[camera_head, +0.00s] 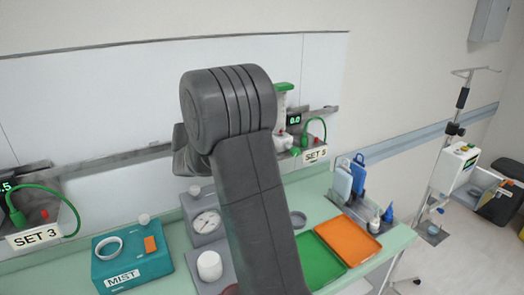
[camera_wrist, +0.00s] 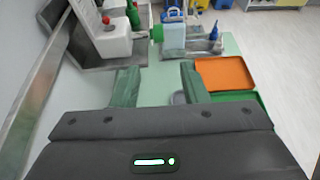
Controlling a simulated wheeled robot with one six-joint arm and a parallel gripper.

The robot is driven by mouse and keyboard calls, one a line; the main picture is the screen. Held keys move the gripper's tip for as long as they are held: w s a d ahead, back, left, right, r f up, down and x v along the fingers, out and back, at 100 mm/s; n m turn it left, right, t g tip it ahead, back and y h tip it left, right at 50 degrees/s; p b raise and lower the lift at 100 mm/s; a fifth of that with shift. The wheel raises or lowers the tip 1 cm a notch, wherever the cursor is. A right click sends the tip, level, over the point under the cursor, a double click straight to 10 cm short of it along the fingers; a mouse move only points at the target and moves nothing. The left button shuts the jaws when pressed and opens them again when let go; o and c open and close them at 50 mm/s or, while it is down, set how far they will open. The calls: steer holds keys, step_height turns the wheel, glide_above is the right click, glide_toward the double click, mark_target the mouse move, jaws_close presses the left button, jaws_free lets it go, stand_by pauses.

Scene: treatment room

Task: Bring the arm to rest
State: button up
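My arm (camera_head: 250,185) rises from the bottom of the head view, folded at the elbow, and stands in front of the counter and wall. My gripper is hidden behind my arm there. In the wrist view my gripper (camera_wrist: 158,77) shows two green fingers spread apart. Bare pale green counter shows between them, and they hold nothing.
Ahead of the fingers, a white unit with a red cap (camera_wrist: 105,40) stands at left and bottles at the back. An orange tray (camera_head: 348,239) and a green tray (camera_head: 318,262) lie right. A teal MIST box (camera_head: 133,262) and gauge unit (camera_head: 206,222) stand left.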

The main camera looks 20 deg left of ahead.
mark_target(291, 152)
stand_by(0.3)
steer(key=p+x, duration=0.3)
steer(key=x, duration=1)
steer(key=shift+w+d, duration=0.1)
steer(key=shift+w, duration=0.15)
steer(key=shift+w+d+f, duration=0.1)
steer(key=shift+f, duration=0.05)
